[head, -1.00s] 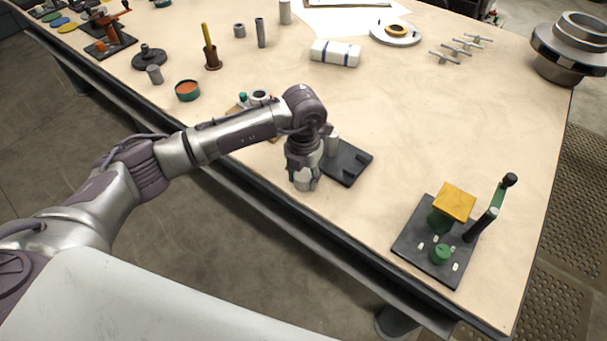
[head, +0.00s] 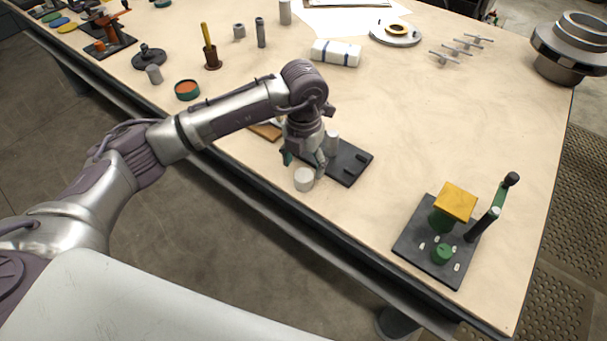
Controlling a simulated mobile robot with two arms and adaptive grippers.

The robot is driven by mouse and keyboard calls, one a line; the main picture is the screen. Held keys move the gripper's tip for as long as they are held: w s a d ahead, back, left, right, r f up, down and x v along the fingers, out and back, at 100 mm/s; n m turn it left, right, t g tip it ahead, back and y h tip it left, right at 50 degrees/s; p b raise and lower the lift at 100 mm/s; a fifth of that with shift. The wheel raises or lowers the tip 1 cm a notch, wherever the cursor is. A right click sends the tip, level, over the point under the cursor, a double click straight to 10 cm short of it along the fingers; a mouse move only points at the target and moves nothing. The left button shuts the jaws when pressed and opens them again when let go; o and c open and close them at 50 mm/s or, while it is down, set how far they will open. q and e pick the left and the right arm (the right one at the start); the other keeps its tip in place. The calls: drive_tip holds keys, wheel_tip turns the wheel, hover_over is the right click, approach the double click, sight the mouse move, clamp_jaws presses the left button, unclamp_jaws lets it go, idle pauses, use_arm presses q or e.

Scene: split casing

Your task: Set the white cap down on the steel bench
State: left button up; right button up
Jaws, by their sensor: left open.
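The white cap (head: 304,180), a short pale cylinder, rests upright on the bench (head: 440,130) near its front edge. The bench has a pale cream top with a dark edge. My left gripper (head: 304,163) is open, its fingers spread just behind and above the cap in the picture. The cap appears free of the fingers, though part of its far side may be hidden. My right gripper is not in view.
A dark plate (head: 350,164) with a grey upright cylinder (head: 332,141) lies right beside my gripper. A dark base with a yellow block (head: 455,202) and a green lever stands to the right. Bench between them is clear.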

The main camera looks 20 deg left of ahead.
sight(304, 175)
use_arm(q)
wheel_tip(304, 175, up, 7)
drive_tip(key=shift+r+b, duration=0.15)
drive_tip(key=shift+b, duration=0.25)
